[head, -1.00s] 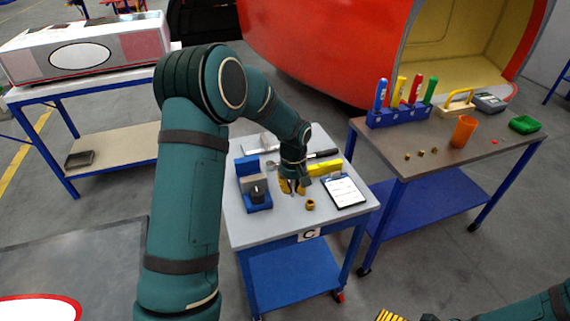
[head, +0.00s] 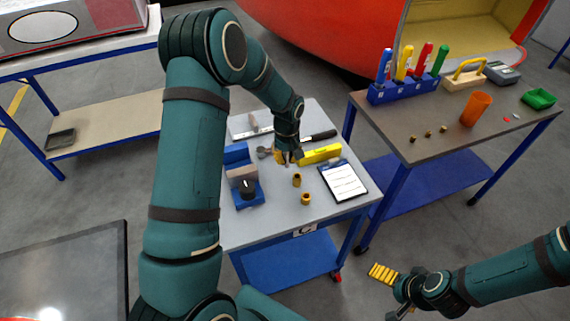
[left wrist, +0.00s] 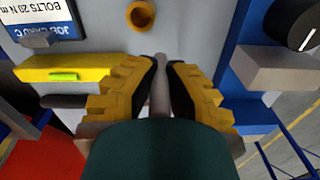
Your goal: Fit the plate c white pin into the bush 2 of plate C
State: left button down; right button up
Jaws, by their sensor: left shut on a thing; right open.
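My left gripper (head: 285,159) is low over the grey table (head: 262,222), its yellow ribbed fingers shut on a slim pale pin (left wrist: 161,98) in the left wrist view. The pin's lower end is hard to make out. Two brass bushes stand in front of the gripper in the head view: one nearer (head: 297,180) and one towards the table's front edge (head: 306,198). The left wrist view shows one bush (left wrist: 140,15), apart from the pin. I cannot tell which is bush 2. My right gripper (head: 386,293) is open and empty, low at the right.
A blue fixture (head: 237,154) with a black knob (head: 247,186) stands left of the gripper. A yellow level (head: 320,154), a clipboard (head: 343,181) and a dark-handled tool (head: 318,136) lie right of it.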

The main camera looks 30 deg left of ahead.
aim_at(287, 165)
pick_arm(q)
jog(key=shift+f, duration=2.65)
jog(key=c, duration=1.1)
grip_release()
jog(key=shift+f, duration=0.1)
